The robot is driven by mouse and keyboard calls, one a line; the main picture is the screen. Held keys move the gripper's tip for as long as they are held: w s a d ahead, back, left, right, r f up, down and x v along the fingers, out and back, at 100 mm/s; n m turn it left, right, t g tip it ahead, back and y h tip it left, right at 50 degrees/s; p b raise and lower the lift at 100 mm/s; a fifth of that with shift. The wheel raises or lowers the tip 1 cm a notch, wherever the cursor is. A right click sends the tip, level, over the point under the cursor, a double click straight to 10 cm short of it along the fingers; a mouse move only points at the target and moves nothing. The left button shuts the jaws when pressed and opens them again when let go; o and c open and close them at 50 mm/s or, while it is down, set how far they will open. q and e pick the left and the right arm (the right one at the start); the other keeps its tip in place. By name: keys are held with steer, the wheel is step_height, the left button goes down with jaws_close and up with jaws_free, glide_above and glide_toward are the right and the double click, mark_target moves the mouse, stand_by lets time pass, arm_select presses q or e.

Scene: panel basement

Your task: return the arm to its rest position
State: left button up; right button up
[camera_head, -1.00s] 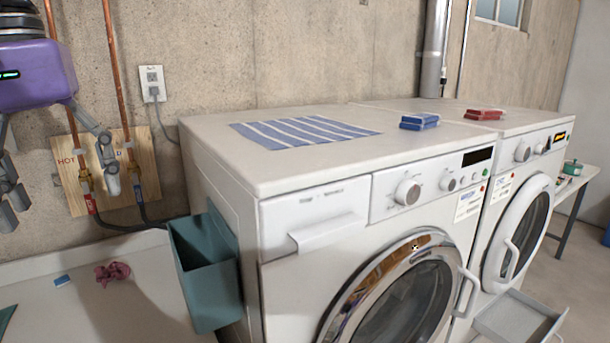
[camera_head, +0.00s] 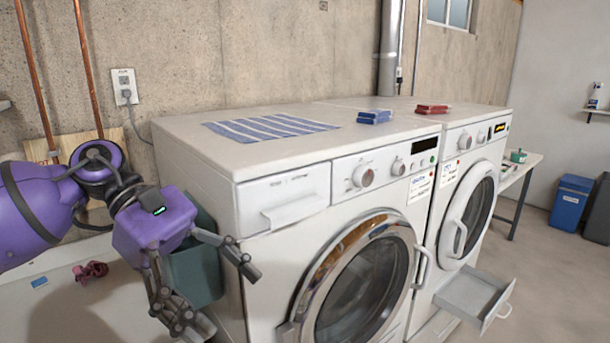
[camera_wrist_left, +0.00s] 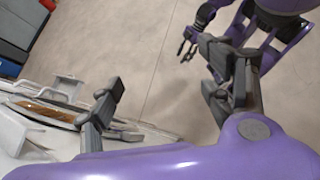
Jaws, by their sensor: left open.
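My left gripper (camera_head: 213,290) is low at the left in the head view, in front of the teal bin and beside the front washer. Its fingers are spread and hold nothing. In the left wrist view the same fingers (camera_wrist_left: 160,103) stand wide apart, with only floor between them. A purple and dark arm part, which looks like my right arm, shows at the top right of that view. Its small gripper (camera_wrist_left: 188,46) is there, too small to tell its opening. The right arm is not in the head view.
The teal bin (camera_head: 196,277) hangs on the side of the white front washer (camera_head: 283,200), close to my left gripper. A striped cloth (camera_head: 268,128), a blue bundle (camera_head: 375,117) and a red bundle (camera_head: 432,109) lie on top. An open drawer (camera_head: 475,295) juts out at right.

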arm_select(q)
steer(key=w+d+f+n+t+h, duration=0.35)
steer(key=d+f+n+h, duration=0.4)
steer(key=n, duration=0.65)
steer(key=a+f+n+t+y+p, duration=0.1)
steer(key=a+f+n+t+y, duration=0.55)
steer(key=f+n, duration=0.65)
steer(key=a+f+n+t+y, duration=0.3)
steer(key=f+n+t, duration=0.6)
steer(key=n, duration=0.8)
steer(key=s+a+f+n+g+y, duration=0.3)
steer(key=s+f+n, duration=0.4)
steer(key=s+f, duration=0.4)
steer(key=s+a+f+n+g+y, duration=0.2)
steer(key=s+f+n+g+y, duration=0.1)
steer(key=s+f+n, duration=0.5)
steer(key=s+f+y, duration=0.1)
steer(key=s+f, duration=0.2)
steer(key=s, duration=0.1)
steer(key=shift+a+f+g, duration=0.2)
steer(key=shift+a+g, duration=0.1)
steer(key=shift+a, duration=0.1)
